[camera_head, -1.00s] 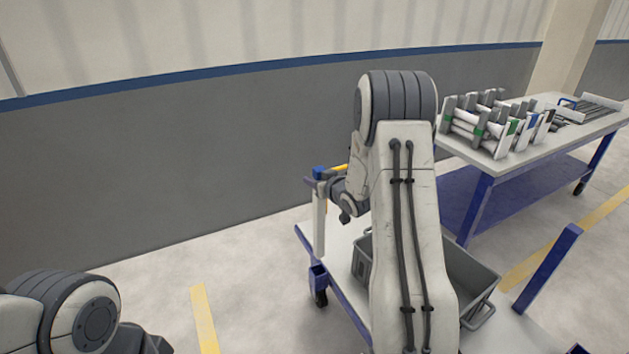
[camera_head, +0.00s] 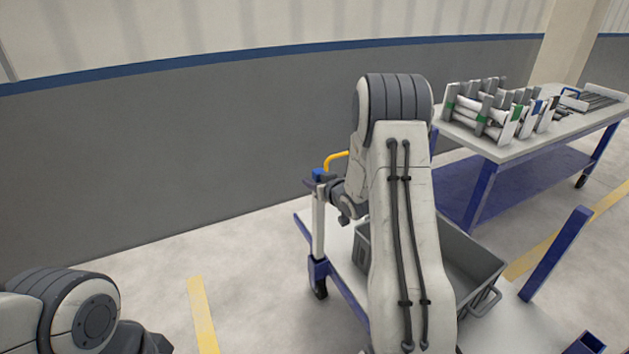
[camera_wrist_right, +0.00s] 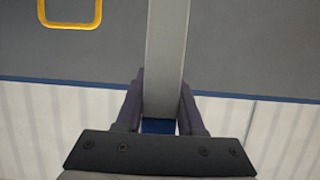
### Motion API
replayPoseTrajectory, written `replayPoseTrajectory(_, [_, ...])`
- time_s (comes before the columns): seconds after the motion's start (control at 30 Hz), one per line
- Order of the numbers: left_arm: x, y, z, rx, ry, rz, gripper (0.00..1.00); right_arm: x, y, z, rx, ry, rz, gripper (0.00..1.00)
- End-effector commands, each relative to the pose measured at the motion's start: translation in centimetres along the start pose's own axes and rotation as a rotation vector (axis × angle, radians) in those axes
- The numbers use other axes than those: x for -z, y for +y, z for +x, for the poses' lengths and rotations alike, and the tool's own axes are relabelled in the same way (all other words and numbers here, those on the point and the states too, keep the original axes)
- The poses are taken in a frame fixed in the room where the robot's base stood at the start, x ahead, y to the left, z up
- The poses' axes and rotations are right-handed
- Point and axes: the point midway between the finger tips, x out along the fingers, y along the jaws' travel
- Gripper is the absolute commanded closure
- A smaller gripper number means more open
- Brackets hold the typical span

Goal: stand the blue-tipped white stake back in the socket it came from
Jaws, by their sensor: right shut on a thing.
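My right gripper (camera_head: 318,184) is shut on the blue-tipped white stake near its top; the blue tip (camera_head: 319,172) shows just above the fingers. The white stake (camera_head: 319,225) hangs upright over the cart's left corner. Its lower end meets the top of a blue corner socket (camera_head: 318,270) in the head view; I cannot tell how far it is inside. In the right wrist view the stake (camera_wrist_right: 166,60) runs between the two fingers (camera_wrist_right: 160,112), with its blue end (camera_wrist_right: 158,126) near the palm. My left gripper is out of view; only part of that arm shows.
The cart holds a grey bin (camera_head: 470,262), partly behind my right arm. A blue post (camera_head: 555,255) rises at its right, with another blue socket (camera_head: 586,344) nearer. A yellow handle (camera_head: 336,158) stands behind the gripper. A table (camera_head: 500,150) with racked pipes is at back right.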

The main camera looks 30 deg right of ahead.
Motion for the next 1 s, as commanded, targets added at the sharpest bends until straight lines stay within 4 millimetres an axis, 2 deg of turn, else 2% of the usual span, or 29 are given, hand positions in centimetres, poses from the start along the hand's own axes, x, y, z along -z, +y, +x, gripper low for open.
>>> replayPoseTrajectory(1.0, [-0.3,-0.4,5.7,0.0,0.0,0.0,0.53,-6.8,0.0,2.5,0.0,0.002,0.0,1.0])
